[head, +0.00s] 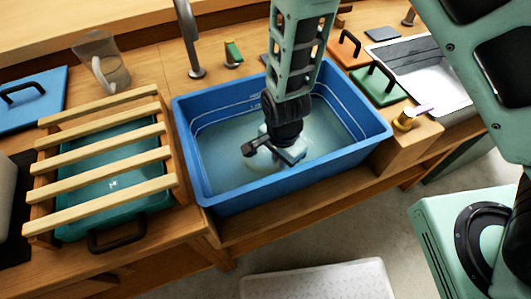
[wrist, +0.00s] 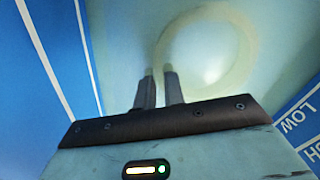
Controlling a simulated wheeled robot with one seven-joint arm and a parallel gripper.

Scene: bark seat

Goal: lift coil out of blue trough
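The blue trough (head: 300,193) stands on the wooden bench and holds clear bluish water. The coil is a pale, cream ring; in the wrist view it (wrist: 243,52) lies ahead of the fingers, blurred by the water. In the head view only a pale part of the coil (head: 256,163) shows, beside and below my gripper (head: 285,157). My gripper reaches down into the trough. In the wrist view its two dark fingers (wrist: 159,72) are close together, with the ring's left side between their tips. The exact contact is blurred.
A slatted wooden rack (head: 105,155) over a teal tub stands left of the trough. A metal tap (head: 188,40) rises behind it. The trough walls surround my gripper.

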